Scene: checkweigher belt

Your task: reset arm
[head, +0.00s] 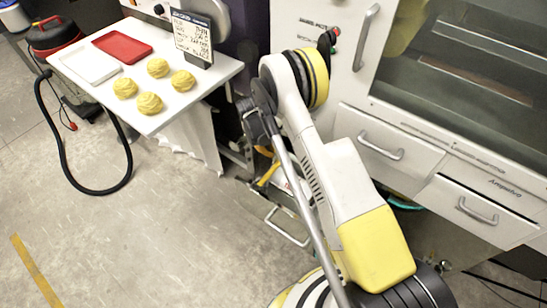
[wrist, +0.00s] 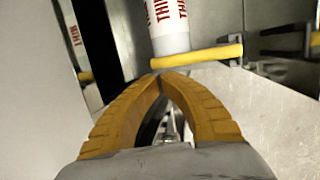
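My arm (head: 345,180) rises across the middle of the head view and bends over near the white cabinet. My gripper (wrist: 162,76) shows in the wrist view with its two orange ribbed fingers meeting at the tips. It is shut, with nothing seen between the fingers. Just beyond the tips are a yellow bar (wrist: 200,56) and a white cylinder with red lettering (wrist: 168,28); I cannot tell whether the tips touch the bar. In the head view my gripper is not clearly made out behind the arm.
A white table (head: 185,105) at the left holds several yellow pastries (head: 158,67), a red tray (head: 122,46), a white tray (head: 90,65) and a dark sign (head: 192,38). A red vacuum (head: 52,36) with black hose stands left. A drawer cabinet (head: 400,150) is right. Front-left floor is clear.

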